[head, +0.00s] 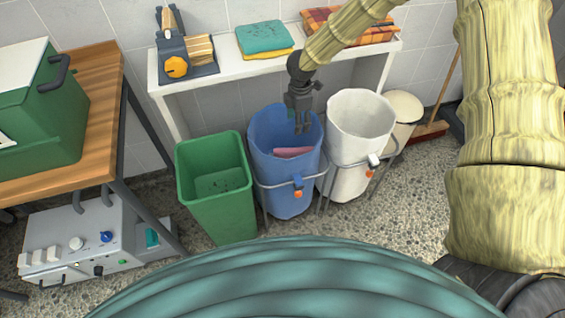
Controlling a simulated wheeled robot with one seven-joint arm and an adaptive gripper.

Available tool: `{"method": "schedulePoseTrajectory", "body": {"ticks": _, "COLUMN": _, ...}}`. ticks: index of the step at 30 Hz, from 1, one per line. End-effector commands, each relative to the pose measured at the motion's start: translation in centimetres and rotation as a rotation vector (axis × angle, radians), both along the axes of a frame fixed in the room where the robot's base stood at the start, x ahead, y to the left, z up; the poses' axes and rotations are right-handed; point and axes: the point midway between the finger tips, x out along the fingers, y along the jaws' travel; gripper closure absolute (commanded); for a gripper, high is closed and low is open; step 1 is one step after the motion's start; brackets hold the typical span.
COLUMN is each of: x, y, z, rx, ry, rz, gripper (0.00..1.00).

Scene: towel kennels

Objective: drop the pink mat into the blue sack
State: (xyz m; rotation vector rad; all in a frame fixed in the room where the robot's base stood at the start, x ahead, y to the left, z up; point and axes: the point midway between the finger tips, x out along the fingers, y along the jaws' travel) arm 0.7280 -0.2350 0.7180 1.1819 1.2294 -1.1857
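The blue sack (284,192) hangs open in a metal frame on the floor, between a green bin and a white sack. A pink piece, which looks like the pink mat (292,152), shows inside the blue sack's mouth, below the rim; the rest of it is hidden by the sack's front wall. My gripper (302,130) points down over the sack's mouth, with its fingertips just above the pink mat. The fingers look close together and too small to tell whether they are parted. I see nothing hanging from them.
The green bin (215,190) stands left of the blue sack, the white sack (350,175) right. A white shelf (230,72) behind holds folded towels and a dark device. A wooden table (100,90) with a green box is at left. A broom (430,128) leans at right.

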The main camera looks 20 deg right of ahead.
Motion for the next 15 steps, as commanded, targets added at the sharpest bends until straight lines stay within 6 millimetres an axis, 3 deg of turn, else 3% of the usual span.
{"method": "schedulePoseTrajectory", "body": {"ticks": 9, "x": 0.1, "y": 0.0, "z": 5.7, "rx": 0.002, "ry": -0.003, "rz": -0.001, "gripper": 0.4}}
{"method": "schedulePoseTrajectory", "body": {"ticks": 15, "x": 0.1, "y": -0.1, "z": 7.5, "rx": 0.001, "ry": -0.001, "rz": -0.001, "gripper": 0.4}}
